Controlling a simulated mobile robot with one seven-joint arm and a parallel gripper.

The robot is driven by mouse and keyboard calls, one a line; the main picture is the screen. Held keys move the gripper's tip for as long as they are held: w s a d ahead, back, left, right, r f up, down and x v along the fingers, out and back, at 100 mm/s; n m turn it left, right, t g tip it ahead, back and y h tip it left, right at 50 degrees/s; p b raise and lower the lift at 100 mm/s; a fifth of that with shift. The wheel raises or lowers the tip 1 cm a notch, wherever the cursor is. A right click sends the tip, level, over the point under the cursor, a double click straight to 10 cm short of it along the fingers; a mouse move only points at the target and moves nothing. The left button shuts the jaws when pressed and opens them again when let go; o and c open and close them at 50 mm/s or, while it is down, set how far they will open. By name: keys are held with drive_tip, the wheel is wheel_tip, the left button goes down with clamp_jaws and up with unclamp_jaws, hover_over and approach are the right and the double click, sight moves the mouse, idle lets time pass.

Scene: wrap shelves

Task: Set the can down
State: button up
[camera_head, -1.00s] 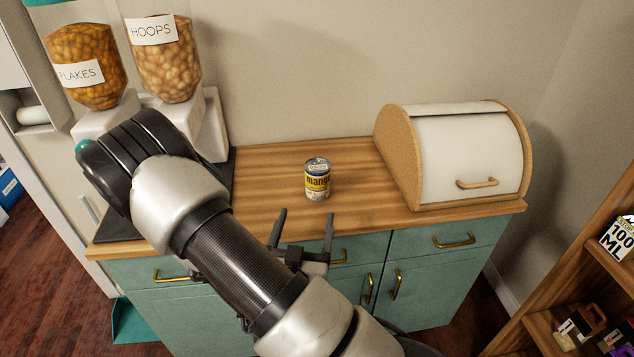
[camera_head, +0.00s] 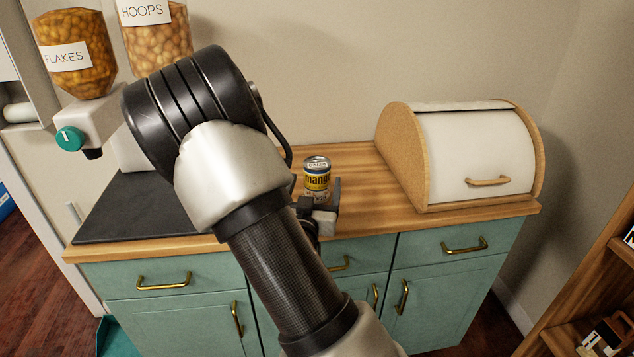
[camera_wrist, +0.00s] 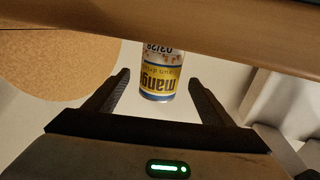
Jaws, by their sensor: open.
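The can (camera_head: 317,177) is small, with a yellow and blue "mango" label and a silver top. It stands upright on the wooden countertop (camera_head: 372,188), near its middle. My gripper (camera_head: 319,194) is open at the can's near side, low over the counter; my arm partly hides it. In the wrist view the can (camera_wrist: 162,70) appears upside down between the two spread fingers of my gripper (camera_wrist: 160,76). A gap shows on each side of the can, so the fingers do not visibly press on it.
A bread box (camera_head: 468,155) with a white door stands to the right on the counter. Cereal dispensers (camera_head: 75,65) and a dark mat (camera_head: 130,208) are at the left. Teal cabinets (camera_head: 440,285) lie below. Free counter lies between the can and the bread box.

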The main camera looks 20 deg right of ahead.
drive_tip(key=shift+x, duration=1.45)
drive_tip(key=c, duration=1.5)
